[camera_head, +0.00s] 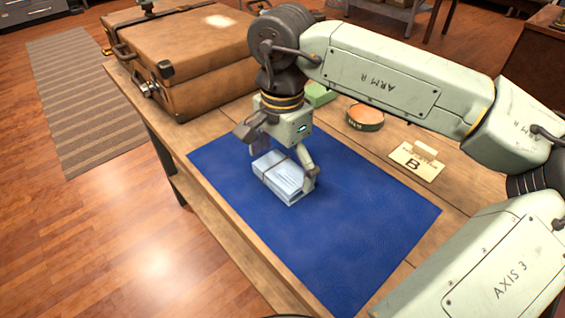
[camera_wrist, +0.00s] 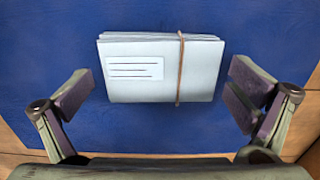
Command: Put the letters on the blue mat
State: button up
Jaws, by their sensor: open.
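The letters (camera_head: 284,177) are a pale bundle of envelopes tied with a string, lying flat on the blue mat (camera_head: 350,225) near its far left part. In the wrist view the bundle (camera_wrist: 140,85) shows a white label with lines, and the string runs across its right part. The blue mat (camera_wrist: 150,130) surrounds it there. My gripper (camera_head: 282,172) is open just above and around the letters, one finger on each side. In the wrist view gaps show between the fingers of my gripper (camera_wrist: 168,96) and both ends of the bundle.
A brown suitcase (camera_head: 190,55) stands at the table's far left. Behind the mat are a green object (camera_head: 320,95), a round tin (camera_head: 364,117) and a card marked B (camera_head: 417,162). The near part of the mat is clear. The wooden table (camera_head: 225,215) ends at the left.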

aim_at(282, 170)
notch_tip(282, 170, up, 12)
dwell(0.4)
jog(key=shift+s, duration=0.1)
